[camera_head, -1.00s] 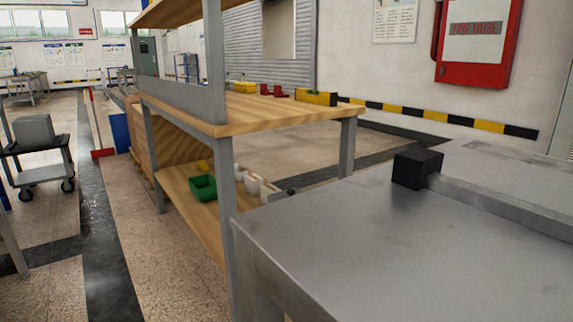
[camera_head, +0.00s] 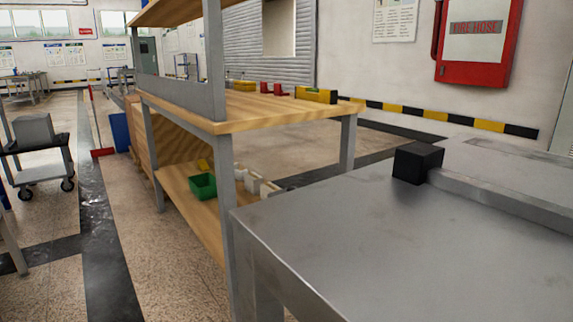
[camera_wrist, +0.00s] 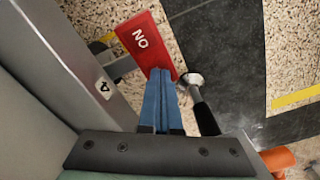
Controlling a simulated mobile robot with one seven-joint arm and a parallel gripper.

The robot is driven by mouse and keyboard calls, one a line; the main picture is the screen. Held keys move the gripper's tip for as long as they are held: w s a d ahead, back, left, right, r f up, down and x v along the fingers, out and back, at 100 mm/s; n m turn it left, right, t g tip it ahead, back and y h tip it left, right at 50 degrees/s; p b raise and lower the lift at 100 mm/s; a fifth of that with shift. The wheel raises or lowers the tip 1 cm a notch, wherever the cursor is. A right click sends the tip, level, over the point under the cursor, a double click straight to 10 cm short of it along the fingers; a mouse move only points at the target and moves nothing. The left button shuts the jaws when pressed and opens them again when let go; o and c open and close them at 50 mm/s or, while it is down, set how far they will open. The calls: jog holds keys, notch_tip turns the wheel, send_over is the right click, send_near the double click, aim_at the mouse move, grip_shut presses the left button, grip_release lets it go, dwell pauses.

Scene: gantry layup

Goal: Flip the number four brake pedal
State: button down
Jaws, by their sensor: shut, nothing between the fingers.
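In the wrist view a flat red pedal (camera_wrist: 145,42) with white lettering "NO" stands just beyond my fingertips. My gripper (camera_wrist: 160,73) has its two blue fingers pressed together with nothing between them. The fingertips overlap the pedal's near edge in the picture; I cannot tell if they touch it. A small white label with a "4" (camera_wrist: 104,85) is on the grey post (camera_wrist: 70,70) to the left. The pedal's mounting is mostly hidden. Neither pedal nor gripper shows in the head view.
A black lever with a silver end (camera_wrist: 194,80) is close right of my fingers. An orange part (camera_wrist: 279,158) is at lower right. In the head view a grey metal table (camera_head: 400,250) fills the right front, with a wooden workbench (camera_head: 240,113) behind it. Speckled floor lies left.

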notch_tip(320, 180, up, 7)
jog(key=p, duration=0.8)
dwell(0.4)
